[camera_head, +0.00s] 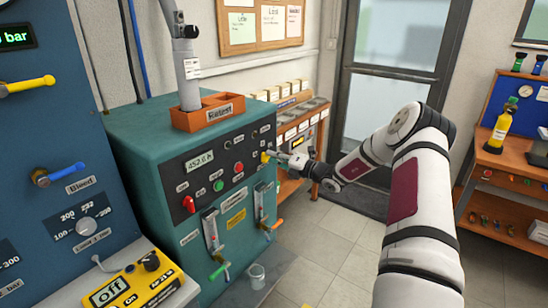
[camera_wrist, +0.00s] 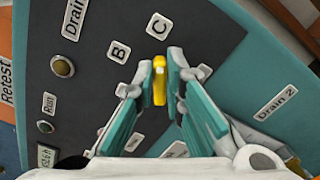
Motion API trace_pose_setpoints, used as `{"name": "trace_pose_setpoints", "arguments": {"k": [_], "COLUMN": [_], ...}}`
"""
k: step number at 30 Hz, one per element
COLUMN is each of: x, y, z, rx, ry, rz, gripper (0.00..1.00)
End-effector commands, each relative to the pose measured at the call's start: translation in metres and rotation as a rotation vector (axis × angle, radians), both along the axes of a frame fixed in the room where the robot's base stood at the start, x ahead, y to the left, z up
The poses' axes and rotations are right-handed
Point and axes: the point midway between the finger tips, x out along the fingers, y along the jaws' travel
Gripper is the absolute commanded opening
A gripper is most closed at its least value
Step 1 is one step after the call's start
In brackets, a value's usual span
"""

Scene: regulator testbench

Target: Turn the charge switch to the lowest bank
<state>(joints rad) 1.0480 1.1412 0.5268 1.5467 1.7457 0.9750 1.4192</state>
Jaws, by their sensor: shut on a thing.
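The charge switch is a small yellow knob (camera_head: 264,157) on the dark front panel of the green test bench (camera_head: 150,137), at the panel's right side. In the wrist view the yellow knob (camera_wrist: 159,82) sits between my fingertips, with its long side upright in the picture. The label C (camera_wrist: 159,26) lies just above it and the label B (camera_wrist: 118,51) to its upper left. My gripper (camera_head: 274,156) reaches in from the right and is shut on the knob. The fingers and palm hide the panel below the knob, so other labels there are partly covered.
An orange Retest tray (camera_head: 209,111) sits on top. The floor to the right is open.

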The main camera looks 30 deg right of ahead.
Motion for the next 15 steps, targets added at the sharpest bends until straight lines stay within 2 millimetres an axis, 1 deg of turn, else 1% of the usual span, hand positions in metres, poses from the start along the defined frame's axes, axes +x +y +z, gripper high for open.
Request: {"name": "trace_pose_setpoints", "arguments": {"k": [4,5,6,7,15], "x": [-0.0004,-0.0004,-0.0004,-0.0004,-0.0003], "y": [-0.0006,-0.0006,-0.0006,-0.0006,-0.0004], "z": [-0.0010,-0.0010,-0.0010,-0.0010,-0.0004], "rx": [0.001,0.001,0.001,0.001,0.000], "ry": [0.002,0.002,0.002,0.002,0.000], "rz": [-0.002,-0.002,-0.002,-0.002,-0.001], "gripper": [0.00,0.15,0.24,0.31,0.31]}}
